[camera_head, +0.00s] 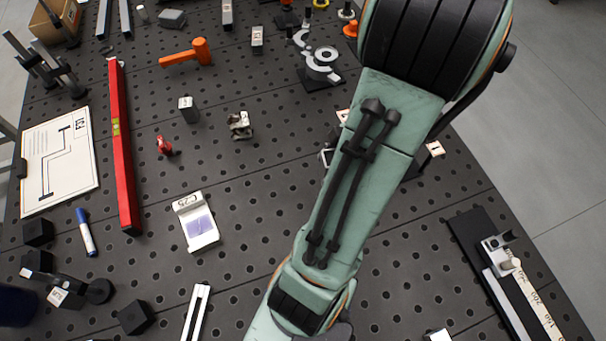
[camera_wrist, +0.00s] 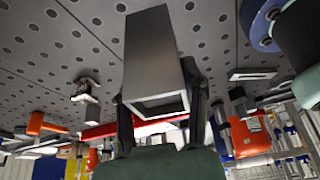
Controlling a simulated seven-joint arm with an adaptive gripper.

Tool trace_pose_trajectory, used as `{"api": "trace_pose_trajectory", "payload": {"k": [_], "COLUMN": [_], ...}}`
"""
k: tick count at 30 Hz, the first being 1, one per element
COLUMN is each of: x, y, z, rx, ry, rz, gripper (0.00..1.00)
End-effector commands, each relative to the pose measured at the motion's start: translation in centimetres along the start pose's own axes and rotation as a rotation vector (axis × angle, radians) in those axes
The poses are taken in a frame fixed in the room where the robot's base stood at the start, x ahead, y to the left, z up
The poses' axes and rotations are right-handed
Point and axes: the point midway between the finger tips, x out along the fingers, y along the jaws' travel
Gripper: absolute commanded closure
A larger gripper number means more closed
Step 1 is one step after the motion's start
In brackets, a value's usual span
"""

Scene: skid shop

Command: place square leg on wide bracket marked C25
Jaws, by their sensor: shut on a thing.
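The square leg (camera_wrist: 152,50) is a grey hollow square tube in the wrist view, its open end facing the camera. My gripper (camera_wrist: 160,108) is shut on it, with one dark finger on each side. In the head view, my arm runs down to the bottom edge, and the gripper and leg cannot be seen there. A white bracket (camera_head: 205,239) with a purple patch lies on the table left of my arm. Dark marking shows on its upper end, perhaps C25, too small to read surely. No leg stands on this bracket.
A long red level (camera_head: 122,160), an orange hammer (camera_head: 187,54), a small grey block (camera_head: 188,109) and a red clamp-like piece (camera_head: 164,145) lie around the perforated table (camera_head: 255,190). A drawing board (camera_head: 60,160) is at the left. A ruler assembly (camera_head: 510,285) is at the right.

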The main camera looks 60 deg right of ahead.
Motion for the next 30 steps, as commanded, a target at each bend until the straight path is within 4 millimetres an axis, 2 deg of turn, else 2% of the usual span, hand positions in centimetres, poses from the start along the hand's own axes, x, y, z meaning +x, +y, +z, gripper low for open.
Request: {"api": "trace_pose_trajectory", "payload": {"k": [10, 13, 17, 20, 23, 27, 30], "x": [0.0, -0.4, 0.3, 1.1, 2.4, 5.0, 7.2], "y": [0.1, 1.1, 2.7, 3.8, 4.9, 5.6, 4.9], "z": [0.0, 0.3, -1.3, -3.2, -6.2, -12.1, -16.8], "rx": [0.035, 0.080, 0.033, -0.032, -0.126, -0.317, -0.476], "ry": [-0.001, -0.011, -0.014, -0.015, -0.014, -0.010, -0.006], "rz": [0.004, 0.028, 0.013, -0.009, -0.044, -0.118, -0.181], "gripper": [0.98, 0.98, 0.98, 0.98, 0.98, 0.98, 0.98]}}
